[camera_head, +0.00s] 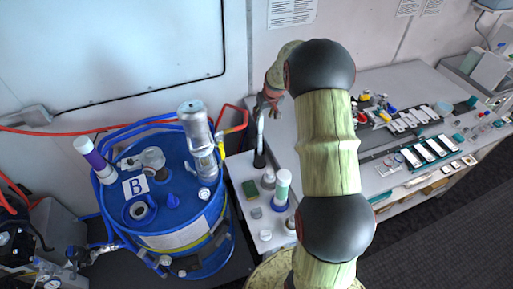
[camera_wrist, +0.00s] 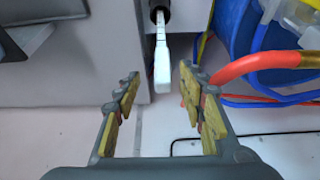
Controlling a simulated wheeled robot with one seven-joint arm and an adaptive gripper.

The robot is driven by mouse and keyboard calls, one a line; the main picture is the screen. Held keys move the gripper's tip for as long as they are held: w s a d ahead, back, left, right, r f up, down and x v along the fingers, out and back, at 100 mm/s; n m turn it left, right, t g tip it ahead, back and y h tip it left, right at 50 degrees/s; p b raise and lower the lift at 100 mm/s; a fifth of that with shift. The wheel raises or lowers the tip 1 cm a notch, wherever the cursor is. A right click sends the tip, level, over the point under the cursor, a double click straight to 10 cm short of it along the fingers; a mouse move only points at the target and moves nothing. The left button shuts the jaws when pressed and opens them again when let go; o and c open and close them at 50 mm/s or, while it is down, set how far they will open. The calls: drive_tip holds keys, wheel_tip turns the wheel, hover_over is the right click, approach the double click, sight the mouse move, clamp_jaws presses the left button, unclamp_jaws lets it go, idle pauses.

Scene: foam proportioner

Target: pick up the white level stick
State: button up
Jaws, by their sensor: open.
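The white level stick (camera_wrist: 162,62) shows in the wrist view as a narrow white strip with a wider free end. Its other end sits in a black holder (camera_wrist: 160,10). In the head view the stick (camera_head: 261,127) stands upright in the black holder (camera_head: 259,160), between the blue drum and the bench. My gripper (camera_wrist: 160,76) is open and empty, with yellow-padded fingers on either side of the stick's line. The stick's free end appears between the fingertips or just beyond; I cannot tell the depth. In the head view my gripper (camera_head: 268,100) is at the stick's top, partly hidden by my arm.
The blue drum (camera_head: 215,238), with hoses and a clear cylinder (camera_head: 195,125), stands left of the stick. An orange hose (camera_wrist: 260,64) runs close to my right finger. A white-green bottle (camera_head: 282,188) stands in front of the holder. The bench (camera_head: 440,80) carries several small parts.

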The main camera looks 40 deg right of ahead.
sight(260, 127)
drive_tip(key=p+x, duration=0.2)
drive_tip(key=x, duration=0.5)
drive_tip(key=shift+w+a, duration=0.15)
drive_tip(key=shift+w, duration=0.1)
drive_tip(key=c, duration=0.4)
clamp_jaws()
idle(0.4)
